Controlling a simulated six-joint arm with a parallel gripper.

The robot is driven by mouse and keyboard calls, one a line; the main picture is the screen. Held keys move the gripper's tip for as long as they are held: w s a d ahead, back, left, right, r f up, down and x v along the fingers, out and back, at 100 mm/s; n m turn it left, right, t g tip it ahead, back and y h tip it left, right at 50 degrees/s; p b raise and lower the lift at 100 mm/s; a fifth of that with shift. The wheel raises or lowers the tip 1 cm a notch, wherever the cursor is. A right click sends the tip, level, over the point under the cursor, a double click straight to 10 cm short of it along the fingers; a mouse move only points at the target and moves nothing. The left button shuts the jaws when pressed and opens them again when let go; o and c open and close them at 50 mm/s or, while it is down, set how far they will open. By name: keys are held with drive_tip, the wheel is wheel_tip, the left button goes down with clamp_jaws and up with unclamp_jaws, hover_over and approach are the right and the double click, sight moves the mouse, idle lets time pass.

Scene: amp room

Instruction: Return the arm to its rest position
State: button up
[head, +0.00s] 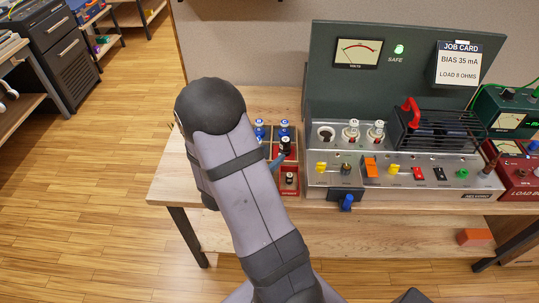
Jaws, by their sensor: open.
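My arm rises from the bottom of the head view to a dark rounded elbow at upper left, then folds down behind itself. My gripper is hidden behind the arm, so neither its jaws nor anything in them shows. A small blue-grey piece (278,162) sticks out at the arm's right edge; I cannot tell what it is. Just beside it is a red tray (289,190) with compartments. Blue-topped tubes (284,129) stand at its back, with dark tubes (286,147) in front. The arm hides the tray's left part.
The wooden bench (172,178) holds an amplifier (400,170) with an empty-looking socket (326,134), two white-topped tubes (351,131), a black cage (440,130) and a red handle (410,109). A job card (459,64) hangs behind. A red load box (517,170) stands at right. Floor at left is clear.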

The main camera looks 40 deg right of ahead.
drive_tip(key=w+a+n+t+y+p, duration=0.2)
drive_tip(key=w+a+n+t+y, duration=0.1)
drive_tip(key=w+a+y, duration=0.4)
drive_tip(key=s+a+r+n+g+y+p, duration=0.1)
drive_tip(key=s+a+n+y, duration=0.15)
drive_tip(key=a, duration=0.55)
drive_tip(key=s+a+r+n+y+p, duration=0.1)
drive_tip(key=a+n+y, duration=0.2)
drive_tip(key=a, duration=0.6)
drive_tip(key=s+a+r+n+g+p, duration=0.1)
drive_tip(key=s+a+r+n+g, duration=0.15)
drive_tip(key=s, duration=0.55)
drive_tip(key=s+a+r+n+g+p, duration=0.1)
drive_tip(key=s+r+n+g, duration=0.2)
drive_tip(key=s, duration=0.5)
wheel_tip(320, 180, down, 17)
drive_tip(key=b, duration=1.6)
drive_tip(key=shift+d+g, duration=0.25)
drive_tip(key=shift+g, duration=0.1)
